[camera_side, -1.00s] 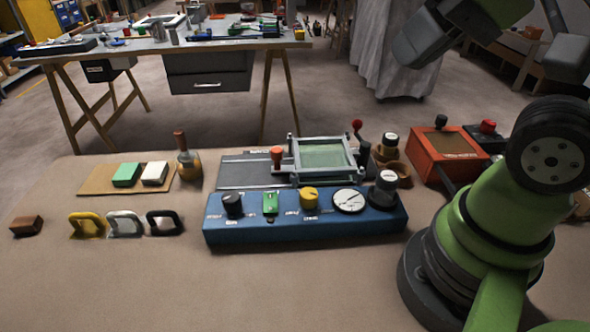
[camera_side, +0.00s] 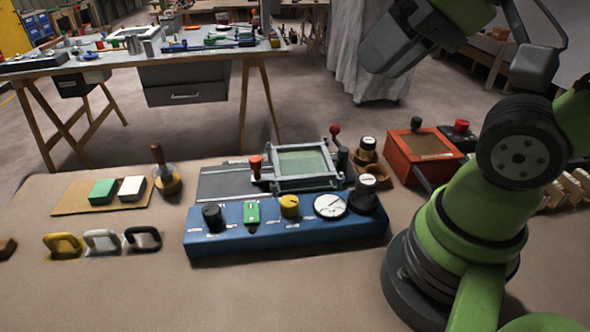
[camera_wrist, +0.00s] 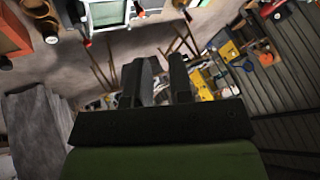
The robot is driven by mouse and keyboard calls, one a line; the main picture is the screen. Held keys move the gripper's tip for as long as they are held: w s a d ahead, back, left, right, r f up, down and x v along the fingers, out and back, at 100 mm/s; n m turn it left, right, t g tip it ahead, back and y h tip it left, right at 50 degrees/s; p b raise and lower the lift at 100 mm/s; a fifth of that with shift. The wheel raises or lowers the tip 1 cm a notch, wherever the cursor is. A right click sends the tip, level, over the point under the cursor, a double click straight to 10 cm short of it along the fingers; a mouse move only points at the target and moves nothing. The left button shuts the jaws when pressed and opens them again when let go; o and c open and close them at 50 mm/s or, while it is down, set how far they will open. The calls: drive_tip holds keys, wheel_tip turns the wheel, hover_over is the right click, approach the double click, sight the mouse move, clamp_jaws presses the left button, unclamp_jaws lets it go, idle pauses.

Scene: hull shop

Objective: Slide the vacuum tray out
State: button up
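The vacuum tray appears to be the metal frame around a pale green panel (camera_side: 302,163). It sits on a dark grey railed bed behind the blue control box. A red-knobbed handle (camera_side: 256,166) stands at its left end. The tray also shows at the top of the wrist view (camera_wrist: 107,14), partly cut off. My gripper (camera_side: 384,48) is high above the bench, up and to the right of the tray, touching nothing. In the wrist view its two dark fingers (camera_wrist: 163,78) stand apart with nothing between them.
The blue control box (camera_side: 285,240) with knobs and a gauge stands in front of the tray. A red-orange box (camera_side: 403,158) is to its right. The bench's front is clear.

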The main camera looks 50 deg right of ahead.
drive_tip(key=shift+o, duration=1.2)
drive_tip(key=w+m+g, duration=0.2)
drive_tip(key=w+m, duration=0.1)
drive_tip(key=w, duration=0.5)
drive_tip(key=shift+d+r+m+h, duration=0.3)
drive_tip(key=shift+d+r+m, duration=0.05)
drive_tip(key=shift+d+m, duration=0.05)
drive_tip(key=m+g+h, duration=0.1)
drive_tip(key=m+g, duration=0.4)
drive_tip(key=m, duration=0.5)
hover_over(255, 159)
wheel_tip(255, 159, down, 17)
wheel_tip(255, 159, down, 10)
drive_tip(key=shift+f, duration=0.1)
clamp_jaws()
